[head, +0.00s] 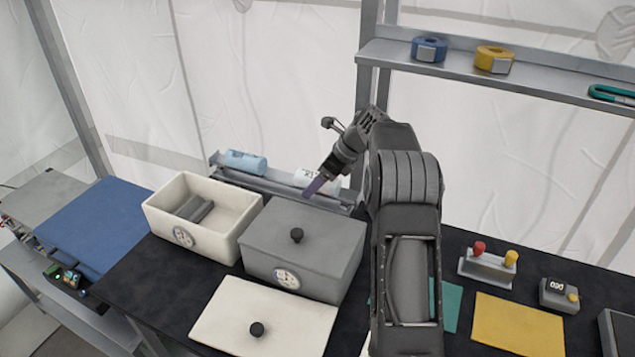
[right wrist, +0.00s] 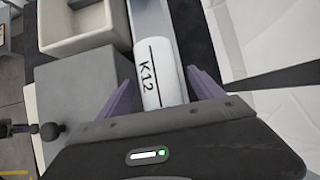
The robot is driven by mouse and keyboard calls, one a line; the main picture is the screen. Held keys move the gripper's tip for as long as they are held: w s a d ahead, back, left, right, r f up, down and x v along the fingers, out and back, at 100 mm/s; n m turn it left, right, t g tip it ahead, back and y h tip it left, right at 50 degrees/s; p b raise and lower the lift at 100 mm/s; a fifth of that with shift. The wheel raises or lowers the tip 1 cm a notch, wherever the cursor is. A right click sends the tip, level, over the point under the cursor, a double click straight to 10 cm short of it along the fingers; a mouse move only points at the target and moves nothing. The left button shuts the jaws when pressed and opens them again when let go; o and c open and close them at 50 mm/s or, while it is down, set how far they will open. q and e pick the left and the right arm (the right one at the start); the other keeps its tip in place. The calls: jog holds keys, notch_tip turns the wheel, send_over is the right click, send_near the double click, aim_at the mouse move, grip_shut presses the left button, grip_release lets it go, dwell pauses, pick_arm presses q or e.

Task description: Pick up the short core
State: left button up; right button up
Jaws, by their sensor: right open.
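A white cylindrical core (head: 303,178) lies in the metal rail behind the grey lidded box. In the right wrist view the white core (right wrist: 150,66) shows a black line and the marking K12. My right gripper (head: 320,186) is at the white core. In the right wrist view its purple fingers (right wrist: 165,92) are open, one on each side of the core's near end, with gaps beside it. Whether they reach down to its level is unclear. My left gripper is out of view.
The grey lidded box (head: 325,245) with a black knob stands just in front of the rail (head: 275,186). An open cream box (head: 160,217) holding grey pieces is left of it. A cream lid (head: 290,315) lies in front. A shelf (head: 460,70) is at upper right.

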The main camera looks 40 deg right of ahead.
jog(key=shift+c, duration=0.2)
dwell(0.4)
grip_shut()
dwell(0.7)
